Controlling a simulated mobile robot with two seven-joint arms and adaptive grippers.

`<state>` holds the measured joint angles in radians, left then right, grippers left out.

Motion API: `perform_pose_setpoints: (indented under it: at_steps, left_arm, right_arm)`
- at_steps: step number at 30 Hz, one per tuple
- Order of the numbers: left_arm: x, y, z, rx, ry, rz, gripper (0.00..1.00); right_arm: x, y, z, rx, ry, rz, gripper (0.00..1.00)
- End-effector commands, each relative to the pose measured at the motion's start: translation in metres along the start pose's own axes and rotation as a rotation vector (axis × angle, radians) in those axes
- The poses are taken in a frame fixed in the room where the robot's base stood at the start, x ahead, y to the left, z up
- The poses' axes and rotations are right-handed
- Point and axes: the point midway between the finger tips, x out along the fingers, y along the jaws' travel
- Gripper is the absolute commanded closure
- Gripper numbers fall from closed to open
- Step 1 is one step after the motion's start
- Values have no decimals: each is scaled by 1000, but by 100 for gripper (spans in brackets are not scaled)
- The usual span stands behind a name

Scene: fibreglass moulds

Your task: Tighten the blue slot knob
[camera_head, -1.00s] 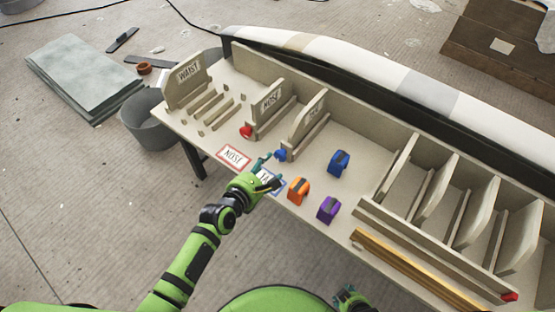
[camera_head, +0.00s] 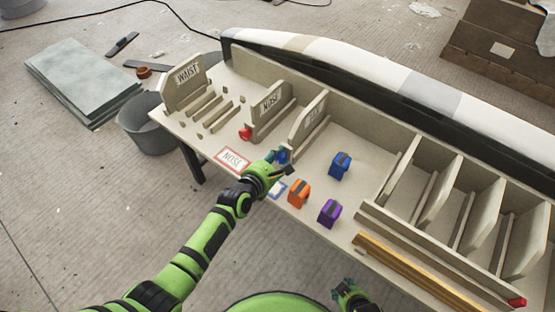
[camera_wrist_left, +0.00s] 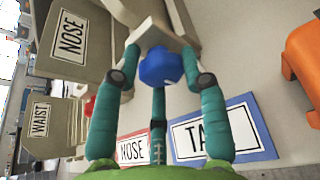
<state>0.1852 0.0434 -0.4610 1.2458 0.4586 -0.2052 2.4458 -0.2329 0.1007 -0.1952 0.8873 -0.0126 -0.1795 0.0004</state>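The blue slot knob (camera_head: 284,154) sits at the near end of the slot with the third mould board (camera_head: 309,118). In the left wrist view the knob (camera_wrist_left: 160,67) is between my left gripper's teal fingertips (camera_wrist_left: 160,60), one on each side, with a third finger below it. The left gripper (camera_head: 280,160) looks open around the knob, and I cannot tell whether the fingers touch it. A blue-framed label (camera_wrist_left: 222,132), partly covered by a finger, lies on the table below. My right gripper (camera_head: 348,293) is low at the bottom edge, its fingers unclear.
A red knob (camera_head: 245,133) is at the NOSE board (camera_head: 270,100), left of the blue one. Orange (camera_head: 299,193), purple (camera_head: 329,212) and blue (camera_head: 340,165) clamp-like pieces stand on the table to the right. A red-framed NOSE label (camera_head: 233,160) lies near the front edge.

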Motion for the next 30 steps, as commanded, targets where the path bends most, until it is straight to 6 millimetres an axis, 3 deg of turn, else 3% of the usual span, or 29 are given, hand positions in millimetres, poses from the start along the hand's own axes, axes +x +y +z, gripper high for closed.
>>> perform_pose_setpoints:
  at_steps: [13,30]
  left_arm:
    - [0,-4,-2,50,7,15,90]
    - [0,-8,-6,416,8,162,90]
  right_arm:
    - [-3,0,1,0,6,0,48]
    - [3,3,-2,-6,20,2,48]
